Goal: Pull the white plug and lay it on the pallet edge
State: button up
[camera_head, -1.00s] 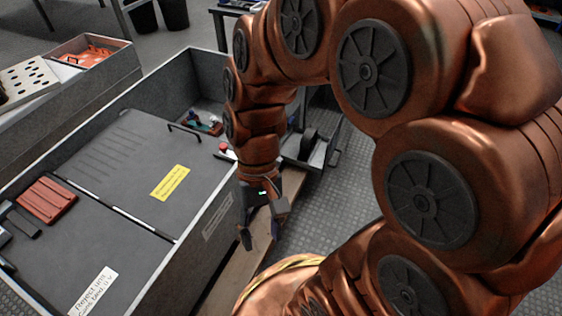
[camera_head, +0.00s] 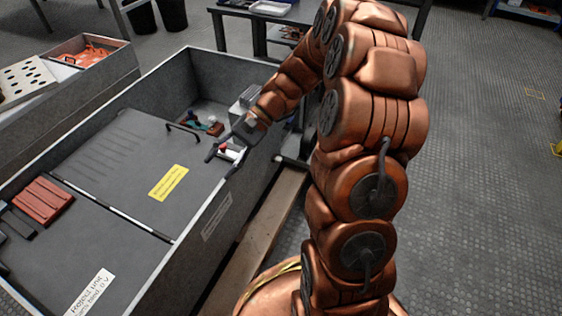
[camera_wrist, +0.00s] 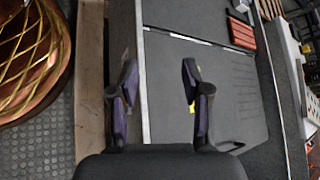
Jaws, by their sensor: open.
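A small white part with a red bit beside it, likely the white plug (camera_head: 232,153), shows inside the grey bin near its right wall in the head view. It is partly hidden by my gripper (camera_head: 225,157). My gripper is open, its fingers on either side of the white part in that view; I cannot tell whether they touch it. In the wrist view my open gripper (camera_wrist: 160,84) is over the bin's wall and grey lid, with nothing visible between the fingers. The wooden pallet edge (camera_head: 264,220) runs along the bin's right side; it also shows in the wrist view (camera_wrist: 89,75).
The grey bin's right wall (camera_head: 215,222) stands between its inside and the pallet edge. The grey lid (camera_head: 115,165) bears a yellow label (camera_head: 168,182) and a black handle (camera_head: 184,132). A red ribbed block (camera_head: 43,200) lies at left. The pallet edge looks bare.

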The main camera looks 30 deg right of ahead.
jog(key=w+d+f+m+t+y, duration=0.2)
jog(key=w+d+f+m+t, duration=0.3)
jog(key=w+d, duration=0.4)
jog(key=m+t+b, duration=0.1)
jog(key=m+t, duration=0.4)
send_over(281, 161)
jog(key=s+a, duration=0.3)
notch_tip(281, 161, down, 6)
jog(key=s+d+f+m+t+h, duration=0.2)
jog(key=d+f+m+t, duration=0.1)
jog(key=f, duration=0.7)
jog(key=s+d+f+m+t+h+b, duration=0.1)
jog(key=s+d+f+m+t+h, duration=0.1)
jog(key=d+f+m, duration=0.3)
notch_tip(281, 161, down, 5)
jog(key=shift+s+d+r+m+t, duration=0.2)
jog(key=shift+s+m+t, duration=0.25)
jog(key=shift+m+t, duration=0.55)
jog(key=shift+b+x, duration=1.8)
jog(key=shift+x, duration=2.65)
jog(key=shift+w+f, duration=0.1)
jog(key=shift+f, duration=0.1)
grip_shut()
